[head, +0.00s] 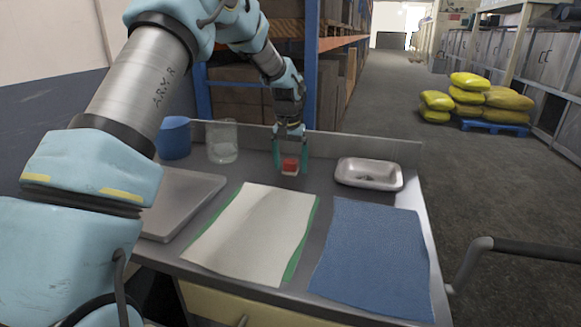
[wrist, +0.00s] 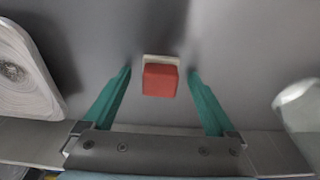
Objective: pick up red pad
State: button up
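The red pad (head: 290,164) is a small red block with a pale layer under it, on the grey table near the back edge. It also shows in the wrist view (wrist: 160,80), with the pale part along its far side. My gripper (head: 291,165) points down over it. In the wrist view its two green fingers (wrist: 160,78) stand open, one on each side of the pad, with a gap on both sides. The pad appears to rest on the table.
A metal dish (head: 369,185) stands right of the gripper. A clear beaker (head: 222,156) and a blue container (head: 174,138) stand to the left. A white cloth (head: 250,272) over green, a blue cloth (head: 375,290) and a grey tray (head: 180,222) lie in front. A low back panel (head: 345,147) runs behind.

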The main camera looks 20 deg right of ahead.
aim_at(291, 160)
grip_shut()
dwell(0.5)
notch_tip(291, 160, up, 10)
jog(key=shift+r+b, duration=0.1)
jog(key=shift+b, duration=0.95)
